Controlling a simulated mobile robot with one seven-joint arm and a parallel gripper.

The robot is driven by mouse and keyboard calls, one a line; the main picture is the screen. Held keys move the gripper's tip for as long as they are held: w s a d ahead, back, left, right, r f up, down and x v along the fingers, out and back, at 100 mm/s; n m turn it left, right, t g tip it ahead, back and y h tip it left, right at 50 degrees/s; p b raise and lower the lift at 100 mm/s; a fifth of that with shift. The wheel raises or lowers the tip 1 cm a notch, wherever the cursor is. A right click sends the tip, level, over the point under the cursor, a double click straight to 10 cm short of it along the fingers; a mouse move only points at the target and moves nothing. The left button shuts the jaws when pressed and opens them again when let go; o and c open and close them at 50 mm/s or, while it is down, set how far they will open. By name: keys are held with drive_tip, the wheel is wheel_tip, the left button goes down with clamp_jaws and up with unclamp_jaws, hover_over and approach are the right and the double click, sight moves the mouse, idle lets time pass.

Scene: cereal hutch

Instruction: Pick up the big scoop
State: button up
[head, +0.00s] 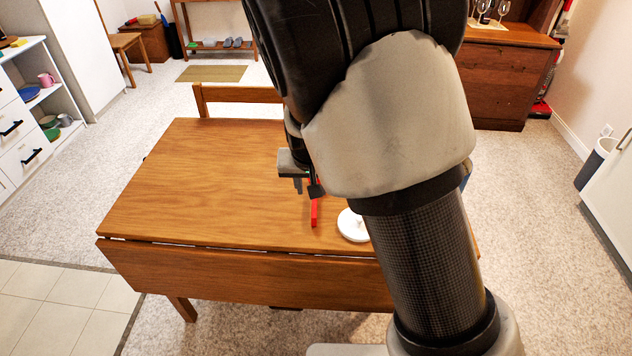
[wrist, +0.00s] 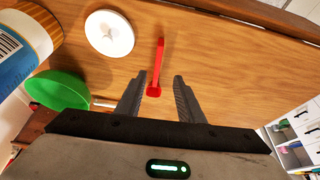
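A slim red scoop-like utensil (wrist: 159,62) lies on the wooden table in the wrist view, its near end between my fingertips in the picture. It also shows in the head view (head: 314,212), partly hidden by my gripper. A larger green bowl-shaped thing (wrist: 58,90) is left of my fingers in the wrist view; I cannot tell whether it is a scoop. My gripper (wrist: 158,82) is open, with a finger on each side of the red utensil's end and a gap to both. In the head view my gripper (head: 302,187) points down over the table.
A white round lid (wrist: 109,33) lies left of the red utensil. A blue, white and orange container (wrist: 24,46) stands at the far left of the wrist view. The table's left half (head: 190,185) is bare. My arm hides the table's right side in the head view.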

drive_tip(key=b, duration=0.2)
approach(314, 205)
drive_tip(key=x, duration=0.3)
drive_tip(key=shift+s+a+f, duration=0.1)
drive_tip(key=shift+s, duration=0.2)
drive_tip(key=shift+w+d+x, duration=0.1)
drive_tip(key=shift+w+x, duration=0.1)
drive_tip(key=shift+x, duration=1.15)
drive_tip(key=shift+w+d+x, duration=0.1)
drive_tip(key=shift+w+x, duration=0.05)
drive_tip(key=shift+x, duration=1.2)
clamp_jaws()
